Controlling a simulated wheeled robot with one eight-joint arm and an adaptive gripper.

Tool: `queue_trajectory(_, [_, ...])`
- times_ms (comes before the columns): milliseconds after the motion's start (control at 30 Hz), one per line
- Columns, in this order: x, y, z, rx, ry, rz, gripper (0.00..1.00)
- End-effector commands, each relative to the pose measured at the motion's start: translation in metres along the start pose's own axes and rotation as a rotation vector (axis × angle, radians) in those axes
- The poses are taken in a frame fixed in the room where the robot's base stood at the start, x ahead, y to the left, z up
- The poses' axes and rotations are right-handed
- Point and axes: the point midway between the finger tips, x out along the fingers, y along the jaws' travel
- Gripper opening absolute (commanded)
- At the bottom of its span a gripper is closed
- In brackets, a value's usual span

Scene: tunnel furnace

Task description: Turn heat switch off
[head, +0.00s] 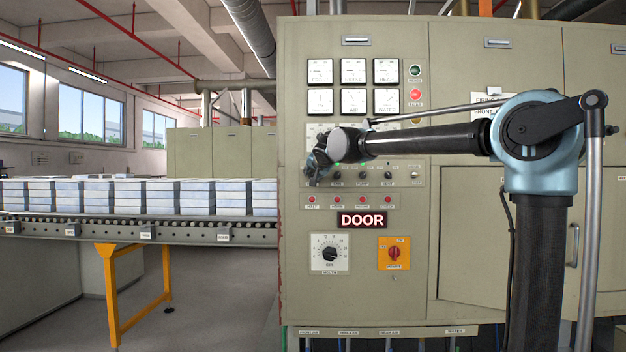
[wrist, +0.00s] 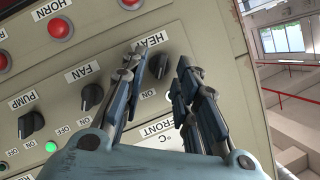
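The heat switch is a black rotary knob (wrist: 158,65) under a HEAT label, with an ON mark beside it, in the wrist view. My gripper (wrist: 158,68) is open, with one finger on each side of this knob. A gap shows on both sides, and I cannot tell how deep the fingertips reach. In the head view my gripper (head: 314,172) is at the left edge of the control panel (head: 350,285), and it hides the heat switch there.
Similar FAN (wrist: 91,96) and PUMP (wrist: 31,123) knobs sit beside the heat switch, with a lit green lamp (wrist: 51,147) nearby. Red buttons (wrist: 60,28) form another row. A red DOOR sign (head: 362,220) is below. A conveyor (head: 190,234) with stacked blocks stands left of the panel.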

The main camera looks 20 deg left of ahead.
Motion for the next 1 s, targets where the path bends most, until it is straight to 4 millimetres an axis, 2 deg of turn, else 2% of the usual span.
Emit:
queue_trajectory(233, [0.023,0.000,0.000,0.000,0.000,0.000,0.28])
queue_trajectory(633, [0.027,0.000,0.000,0.000,0.000,0.000,0.28])
queue_trajectory(767, [0.027,0.000,0.000,0.000,0.000,0.000,0.00])
queue_trajectory(1000, [0.028,0.000,0.001,-0.004,-0.001,0.002,0.00])
